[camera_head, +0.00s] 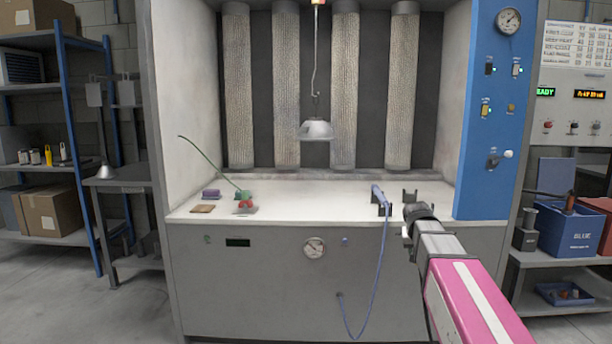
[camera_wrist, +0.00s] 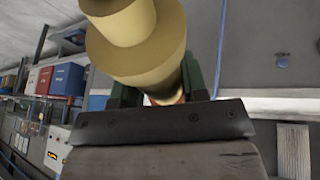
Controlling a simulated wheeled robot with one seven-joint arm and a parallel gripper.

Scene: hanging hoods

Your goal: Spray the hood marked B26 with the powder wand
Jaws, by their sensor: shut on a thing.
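A pale grey hood (camera_head: 317,130) hangs on a thin rod in the middle of the booth; no B26 mark is readable on it. My gripper (camera_head: 408,226) is low at the front right of the booth, near the dark brackets on the ledge. In the wrist view my gripper (camera_wrist: 160,95) is shut on a tan stepped cylinder (camera_wrist: 140,40), between green-edged fingers. I cannot tell whether this cylinder is part of the powder wand. A blue hose (camera_head: 378,265) runs from the brackets down to the front panel. The gripper's fingertips are hidden in the head view.
The booth floor (camera_head: 300,200) is mostly clear. At its left lie a purple block (camera_head: 211,194), a brown square (camera_head: 202,209) and a red item with a green stem (camera_head: 245,203). A blue control panel (camera_head: 490,120) stands at the right. Shelves flank the booth.

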